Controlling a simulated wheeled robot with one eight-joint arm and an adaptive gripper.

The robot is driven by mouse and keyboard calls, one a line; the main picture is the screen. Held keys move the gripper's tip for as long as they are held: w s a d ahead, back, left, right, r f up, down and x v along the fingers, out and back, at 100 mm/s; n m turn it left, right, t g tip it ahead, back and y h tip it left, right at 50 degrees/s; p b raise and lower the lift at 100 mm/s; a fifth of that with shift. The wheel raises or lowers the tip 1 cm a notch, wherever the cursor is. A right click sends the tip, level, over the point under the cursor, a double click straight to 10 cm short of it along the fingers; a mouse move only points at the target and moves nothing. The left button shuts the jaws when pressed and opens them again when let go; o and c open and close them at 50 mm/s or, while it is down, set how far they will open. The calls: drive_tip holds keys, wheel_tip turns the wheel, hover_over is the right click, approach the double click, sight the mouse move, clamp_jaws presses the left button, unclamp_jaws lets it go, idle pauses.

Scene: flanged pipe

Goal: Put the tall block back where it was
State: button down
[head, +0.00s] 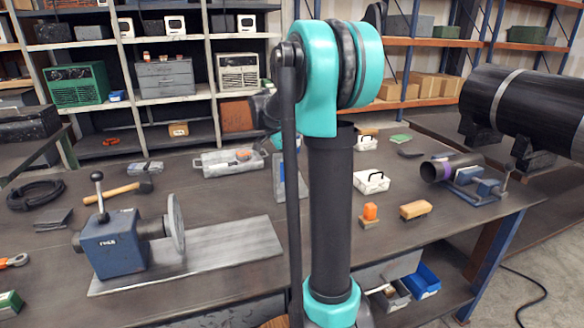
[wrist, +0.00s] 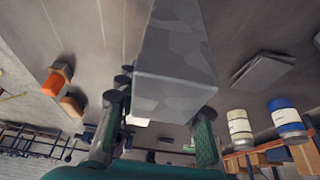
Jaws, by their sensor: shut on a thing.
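The tall block (wrist: 172,55) is grey with a mottled surface. In the wrist view it runs from the top edge down between the two fingers of my gripper (wrist: 160,106). The gripper is shut on it, with one dark finger on each side. In the head view my arm hides the gripper. A grey upright shape (head: 280,178) shows beside the arm there, but I cannot tell whether it is the held block. Whether the block touches the table is not clear.
The workbench (head: 240,305) carries a blue vise-like fixture (head: 112,245) on a grey plate and a hammer (head: 115,192) at left. An orange-topped item (head: 370,213), a brush-like block (head: 415,209) and a clamped dark pipe (head: 452,168) are at right. Jars (wrist: 287,118) show in the wrist view.

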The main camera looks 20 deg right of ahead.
sight(279, 156)
drive_tip(key=shift+f, duration=0.15)
drive_tip(key=c, duration=1)
unclamp_jaws()
drive_tip(key=v, duration=1.2)
drive_tip(key=shift+s, duration=0.1)
